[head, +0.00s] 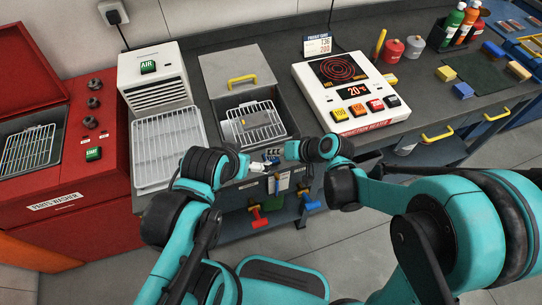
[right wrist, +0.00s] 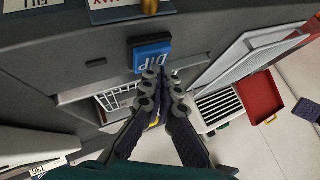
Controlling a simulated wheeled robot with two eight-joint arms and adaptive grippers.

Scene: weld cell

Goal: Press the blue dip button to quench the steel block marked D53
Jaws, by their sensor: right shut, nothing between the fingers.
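The blue dip button (right wrist: 152,55), lettered DIP, is on the dark front of the bench in the right wrist view. My right gripper (right wrist: 159,75) is shut and empty, its fingertips at the button's lower edge; I cannot tell whether they touch it. In the head view my right gripper (head: 284,154) is small and partly hidden by its wrist. A wire basket (head: 262,133) sits in the open tank with a grey block (head: 236,128) in it; its marking cannot be read. My left gripper (head: 258,167) is just left of the right one, its jaws unclear.
An induction heater (head: 352,92) reading 20 °C stands right of the tank, and an air cooler (head: 155,75) with a white rack (head: 168,150) stands left. A red parts washer (head: 95,140) is far left. Tools (head: 258,217) hang below the bench front.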

